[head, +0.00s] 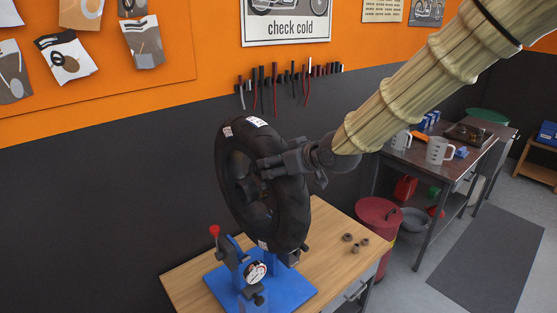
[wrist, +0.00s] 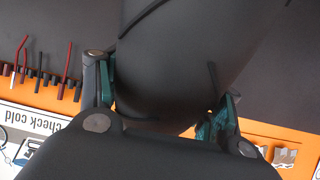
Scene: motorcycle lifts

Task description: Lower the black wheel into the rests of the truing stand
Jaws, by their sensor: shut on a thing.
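The black wheel (head: 236,185) is a dark tyre with white labels, standing upright above the wooden workbench. My gripper (head: 268,167) is shut on its upper right part. In the wrist view the tyre (wrist: 185,60) fills the space between my two fingers (wrist: 165,108). The truing stand (head: 222,284) is blue, with a red knob and a round white dial gauge, on the bench below the wheel. The wheel's lower edge overlaps the stand in the head view. The wheel hides part of the stand, and I cannot tell whether the axle touches the rests.
Several small dark round parts (head: 355,245) lie on the wooden bench (head: 320,222) right of the stand. A red bin (head: 378,222) stands beside the bench. A rack of tools (head: 275,85) hangs on the wall behind. A metal table (head: 400,160) with jugs is farther right.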

